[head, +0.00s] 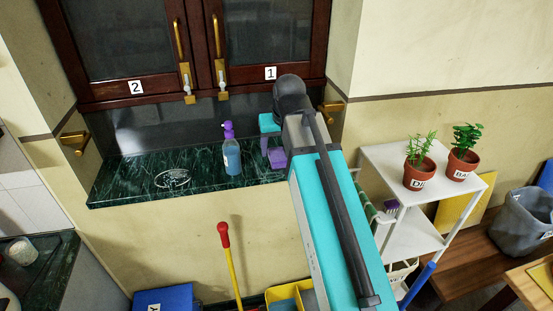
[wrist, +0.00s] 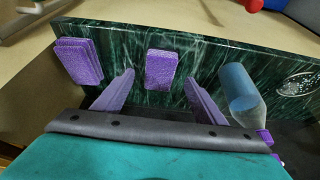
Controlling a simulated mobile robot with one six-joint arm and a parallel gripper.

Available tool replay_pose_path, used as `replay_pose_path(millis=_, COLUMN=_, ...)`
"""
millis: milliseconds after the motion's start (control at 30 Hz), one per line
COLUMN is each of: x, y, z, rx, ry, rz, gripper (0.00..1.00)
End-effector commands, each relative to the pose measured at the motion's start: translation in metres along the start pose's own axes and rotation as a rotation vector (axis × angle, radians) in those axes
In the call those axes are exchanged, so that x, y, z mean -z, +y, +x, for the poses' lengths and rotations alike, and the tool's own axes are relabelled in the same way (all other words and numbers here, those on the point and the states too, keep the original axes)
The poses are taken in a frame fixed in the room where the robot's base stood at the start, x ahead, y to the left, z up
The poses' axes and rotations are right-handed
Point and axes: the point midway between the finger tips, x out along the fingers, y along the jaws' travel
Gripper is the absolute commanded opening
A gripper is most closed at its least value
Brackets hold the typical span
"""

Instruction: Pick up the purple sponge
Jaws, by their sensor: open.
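A purple sponge (wrist: 162,68) lies on the green marble shelf (wrist: 205,52). In the wrist view it sits between and slightly beyond the fingertips of my open gripper (wrist: 160,77), with a gap on either side. My purple fingers do not visibly touch it. A second purple sponge-like block (wrist: 78,62) is at the left end of the shelf in the wrist view, outside my fingers. In the head view my gripper (head: 270,146) is over the right part of the shelf, and my arm hides the area behind it.
A blue spray bottle (head: 231,152) with a purple top stands close beside my gripper; it also shows in the wrist view (wrist: 238,88). Dark cabinet doors (head: 125,40) with brass handles are above. A white rack (head: 385,160) with potted plants is at right. The shelf's left part is mostly clear.

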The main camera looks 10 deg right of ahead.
Motion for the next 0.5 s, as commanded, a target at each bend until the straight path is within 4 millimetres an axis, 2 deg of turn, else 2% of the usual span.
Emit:
replay_pose_path(millis=233, x=0.001, y=0.000, z=0.007, rx=0.000, ry=-0.001, rz=0.001, gripper=0.65)
replay_pose_path(millis=500, x=0.003, y=0.001, z=0.029, rx=0.000, ry=-0.003, rz=0.001, gripper=0.65)
